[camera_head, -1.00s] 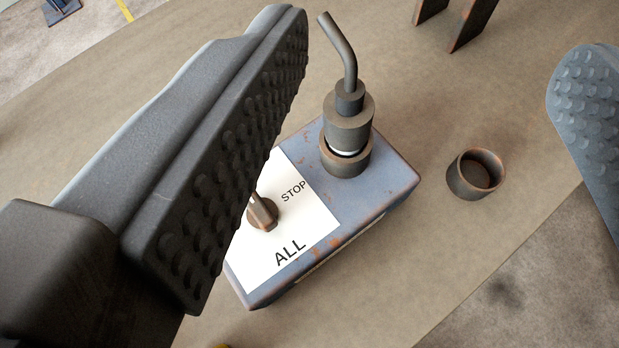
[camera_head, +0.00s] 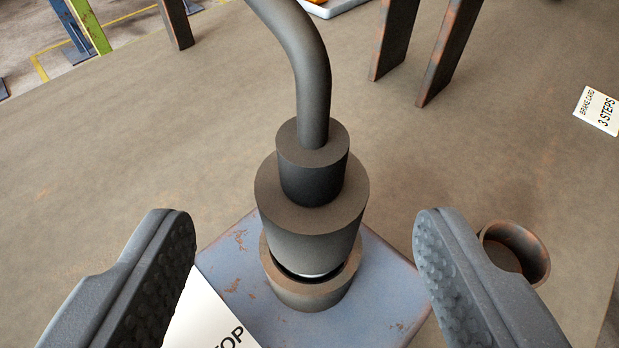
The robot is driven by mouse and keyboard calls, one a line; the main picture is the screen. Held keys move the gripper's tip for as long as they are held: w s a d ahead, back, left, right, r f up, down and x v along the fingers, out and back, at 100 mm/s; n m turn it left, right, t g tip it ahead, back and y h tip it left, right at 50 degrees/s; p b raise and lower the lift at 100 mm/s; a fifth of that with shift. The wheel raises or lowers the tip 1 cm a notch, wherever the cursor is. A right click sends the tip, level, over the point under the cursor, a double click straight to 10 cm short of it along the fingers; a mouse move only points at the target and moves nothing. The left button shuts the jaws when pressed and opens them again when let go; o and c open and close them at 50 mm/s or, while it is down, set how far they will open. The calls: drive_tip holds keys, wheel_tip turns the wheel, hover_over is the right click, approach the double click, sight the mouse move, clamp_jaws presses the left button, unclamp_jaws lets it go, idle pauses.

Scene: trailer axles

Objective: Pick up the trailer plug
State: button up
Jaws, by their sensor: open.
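The trailer plug (camera_head: 312,215) is a dark stepped cylinder with a thick bent cable rising from its top. It sits upright in a round brown socket (camera_head: 305,292) on a blue-grey, rust-marked box (camera_head: 385,300). A pale ring shows between plug and socket. My gripper (camera_head: 305,235) is open, one textured finger to the left of the plug and one to the right, with a gap on both sides. In this view neither finger appears to touch it. Most of the box's white label (camera_head: 205,315) is hidden or out of frame.
An empty rusty ring-shaped cup (camera_head: 515,250) stands on the brown table (camera_head: 480,160), partly behind my right finger. Rusty upright plates (camera_head: 420,50) stand at the back. A small white card (camera_head: 598,110) lies at the right.

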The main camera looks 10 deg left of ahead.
sight(315, 201)
drive_tip(key=shift+b+x, duration=0.3)
drive_tip(key=shift+x, duration=3.15)
drive_tip(key=shift+d, duration=0.2)
drive_tip(key=c, duration=1.1)
